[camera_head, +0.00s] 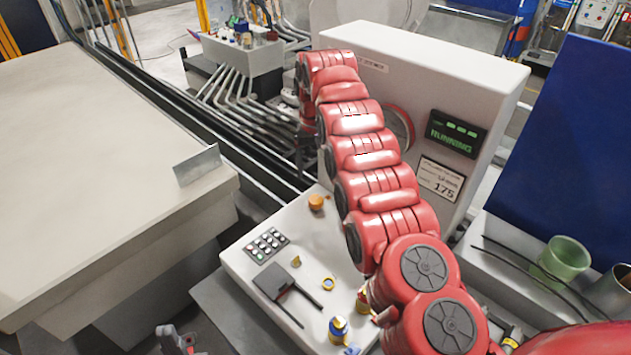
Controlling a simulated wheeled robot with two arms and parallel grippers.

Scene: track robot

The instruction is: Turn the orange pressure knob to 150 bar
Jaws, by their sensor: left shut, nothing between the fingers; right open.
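The orange pressure knob (316,202) sits at the back of the sloped white control panel (245,262). A black RUNNING display (456,134) and a placard (441,179) reading 175 are on the white machine. My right arm reaches over the panel, bending down at its far end. The dark shape of my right gripper (303,160) shows there, open, above and behind the knob. Its fingers are hard to make out, and I cannot see any contact. My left gripper (174,341) is shut and empty at the bottom edge, well away from the knob.
The panel also holds a button block (266,245), a flat black piece with two prongs (278,285) and small yellow fittings. A green cup (561,258) stands at the right. A large beige table (90,170) fills the left.

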